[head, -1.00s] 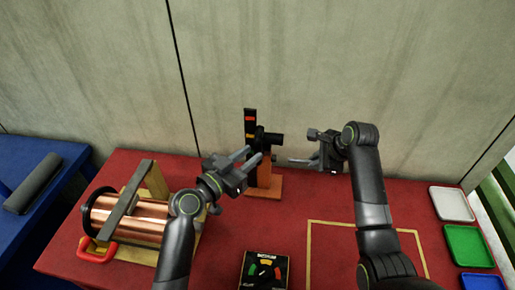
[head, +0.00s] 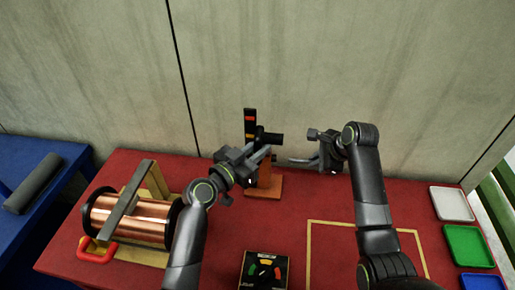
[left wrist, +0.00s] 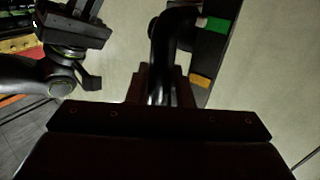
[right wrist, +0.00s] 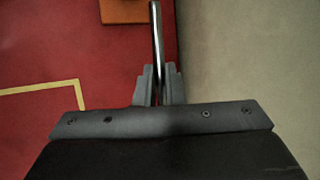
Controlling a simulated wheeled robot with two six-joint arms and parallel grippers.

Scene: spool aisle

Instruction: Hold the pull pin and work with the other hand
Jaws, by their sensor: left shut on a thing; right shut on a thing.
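A fixture stands at the back of the red table, with an orange base (head: 265,187), a black upright post (head: 250,122) with coloured marks and a black cylinder (head: 270,138). My left gripper (head: 262,156) is at the fixture, shut on a dark curved part (left wrist: 172,45) that fills the space between its fingers. The post beside it shows green and orange marks in the left wrist view. My right gripper (head: 318,162) is right of the fixture, shut on a thin silver pin (right wrist: 157,50). The pin points left towards the fixture; its tip looks apart from it.
A copper spool (head: 130,219) lies in a wooden cradle at the left, with a red handle (head: 97,252) in front. A gauge panel (head: 264,270) lies at front centre. White (head: 452,203), green (head: 470,246) and blue (head: 481,284) trays line the right edge. A wall stands behind.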

